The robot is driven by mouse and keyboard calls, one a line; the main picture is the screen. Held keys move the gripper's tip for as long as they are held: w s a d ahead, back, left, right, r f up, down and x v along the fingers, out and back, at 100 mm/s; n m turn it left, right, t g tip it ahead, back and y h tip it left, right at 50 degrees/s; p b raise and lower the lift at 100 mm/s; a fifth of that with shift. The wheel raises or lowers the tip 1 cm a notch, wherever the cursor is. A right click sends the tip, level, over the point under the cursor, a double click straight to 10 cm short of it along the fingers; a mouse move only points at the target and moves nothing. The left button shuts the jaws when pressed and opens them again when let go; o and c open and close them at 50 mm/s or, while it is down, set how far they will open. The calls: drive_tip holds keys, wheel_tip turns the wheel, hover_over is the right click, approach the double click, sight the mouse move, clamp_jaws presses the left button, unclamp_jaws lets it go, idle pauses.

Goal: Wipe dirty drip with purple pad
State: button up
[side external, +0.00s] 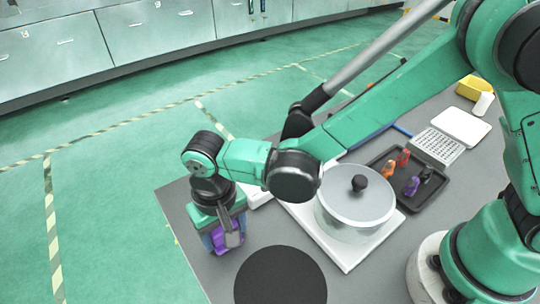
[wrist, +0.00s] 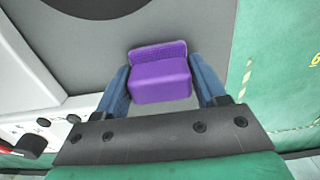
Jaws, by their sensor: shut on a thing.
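My gripper (side external: 222,243) is at the near left of the grey table, low over its corner. Its blue fingers are shut on the purple pad (side external: 232,240). In the wrist view the purple pad (wrist: 160,78) sits between the two fingers, with its ribbed edge facing away from the palm. I cannot tell whether the pad touches the table. No dirty drip can be made out in either view.
A black round disc (side external: 280,276) lies right of my gripper. A lidded pan (side external: 355,208) stands on a white base (side external: 350,262) behind it. A dark tray (side external: 437,195) holds several small coloured items. A white perforated rack (side external: 437,146) lies further back. Grey table (side external: 203,281) is bare near the front left.

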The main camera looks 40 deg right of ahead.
drive_tip(key=shift+s, duration=0.85)
drive_tip(key=shift+w, duration=3.3)
drive_tip(key=shift+w+r, duration=0.15)
drive_tip(key=shift+w, duration=0.05)
wheel_tip(320, 180, up, 8)
